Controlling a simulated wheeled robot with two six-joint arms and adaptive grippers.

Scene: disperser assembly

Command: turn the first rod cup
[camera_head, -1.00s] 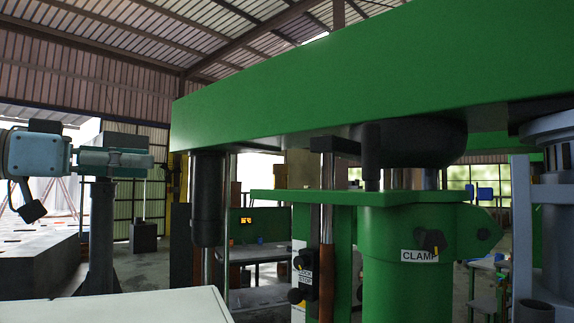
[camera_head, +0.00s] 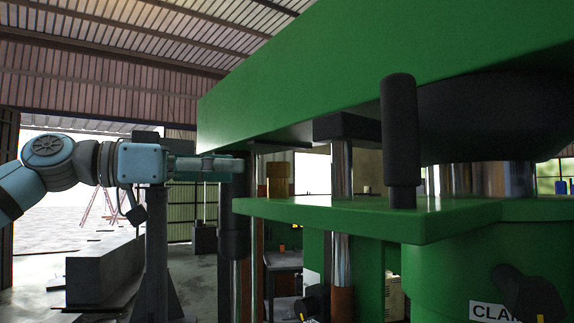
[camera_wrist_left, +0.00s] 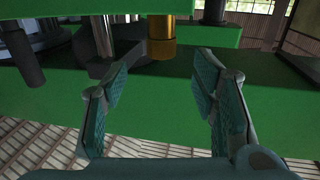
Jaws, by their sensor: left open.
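A green machine (camera_head: 400,70) fills the right of the head view. A dark cylindrical cup (camera_head: 235,232) hangs on a vertical metal rod below its beam. Another dark cup (camera_head: 401,130) stands upright on the green plate at the front. My left gripper (camera_head: 238,168) is level, pointing right, and overlaps the hanging cup's upper part in the picture; I cannot tell whether they touch. In the left wrist view the open fingers (camera_wrist_left: 162,80) have nothing between them. My right gripper is not in view.
The green beam overhangs close above my left gripper. A clamp knob (camera_head: 530,295) sticks out at lower right. A grey block (camera_head: 105,268) stands below my left arm. Open floor shows at left.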

